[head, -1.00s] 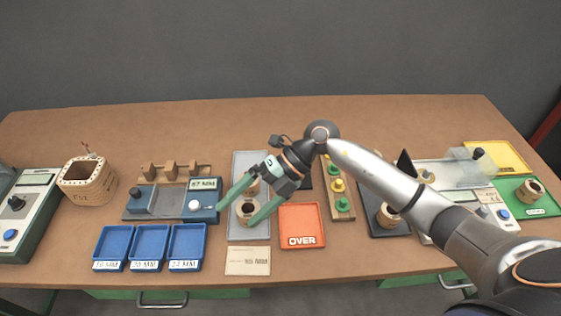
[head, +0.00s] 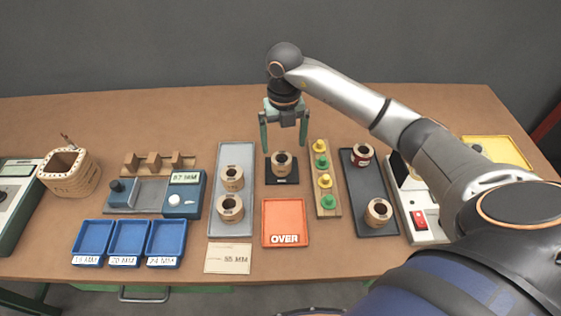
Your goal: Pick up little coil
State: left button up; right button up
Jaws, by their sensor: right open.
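Several small tan coils with dark centres are in the head view, close in size, so I cannot tell which one is the little coil. One coil (head: 281,163) stands on a small black pad (head: 282,180). Two more, a rear coil (head: 231,179) and a front coil (head: 230,209), stand on the long grey tray. A reddish-topped coil (head: 363,155) and a tan coil (head: 378,212) stand on the dark tray. My right gripper (head: 284,147) is open and empty, pointing down above the coil on the black pad. My left gripper is out of view.
An orange OVER tray (head: 285,242) lies in front of the pad. A strip with green and yellow pegs (head: 325,211) stands to its right, the grey tray (head: 246,153) to its left. A gauge (head: 184,199) and blue bins (head: 129,222) are further left.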

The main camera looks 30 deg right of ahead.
aim_at(282, 159)
jog(key=f, duration=0.8)
jog(key=shift+w+a+p, duration=0.1)
jog(key=shift+w+p, duration=0.15)
jog(key=shift+p, duration=0.15)
jog(key=shift+r, duration=0.1)
jog(key=c, duration=1.5)
